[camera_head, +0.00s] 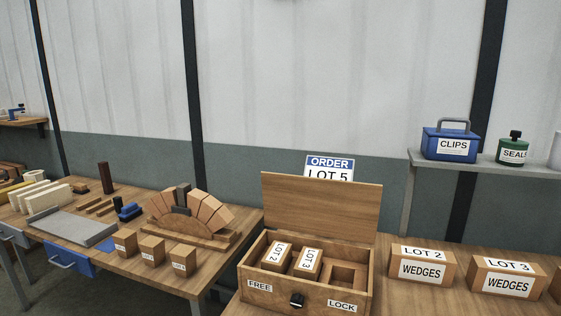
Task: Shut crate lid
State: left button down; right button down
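The wooden crate (325,299) stands on the right-hand table in the lower middle of the head view. Its lid (322,206) is raised, standing upright at the back edge. Inside lie a block labelled LOT 2 (277,256) and a block labelled LOT 3 (308,263), with an empty framed slot (346,275) at the right. The crate front carries FREE (260,285) and LOCK (342,306) labels with a black knob (297,300) between them. Neither of my grippers shows in the view.
Boxes marked LOT 2 WEDGES (422,267) and LOT 3 WEDGES (504,276) stand right of the crate. An ORDER LOT 5 sign (330,168) is behind the lid. The left table holds a brick arch (190,215) and small blocks (151,249). A shelf (480,165) is at upper right.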

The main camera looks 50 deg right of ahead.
aim_at(335, 209)
jog(key=i, duration=2)
jog(key=z, duration=1.25)
